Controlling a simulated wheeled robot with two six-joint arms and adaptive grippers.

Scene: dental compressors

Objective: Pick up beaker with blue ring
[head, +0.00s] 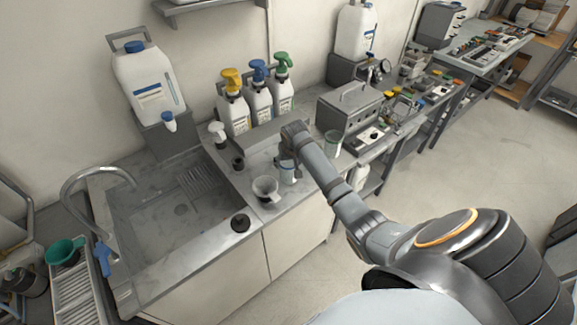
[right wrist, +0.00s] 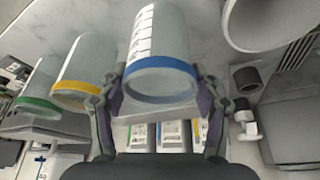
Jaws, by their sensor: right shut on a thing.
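The beaker with the blue ring (right wrist: 158,45) is clear, with white scale marks, and fills the middle of the right wrist view. My right gripper (right wrist: 160,105) has a finger on each side of it near the ring and is shut on it. In the head view the right gripper (head: 288,158) is over the counter by the sink, with the beaker (head: 288,173) partly hidden by it. I cannot tell whether the beaker touches the counter. My left gripper is not in view.
A yellow-ringed beaker (right wrist: 84,72) and a green-ringed beaker (right wrist: 42,88) stand beside it. A grey funnel-shaped vessel (head: 265,190) is close by on the left. Spray bottles (head: 259,98) stand behind. The sink (head: 180,208) is at left, a grey device (head: 350,106) at right.

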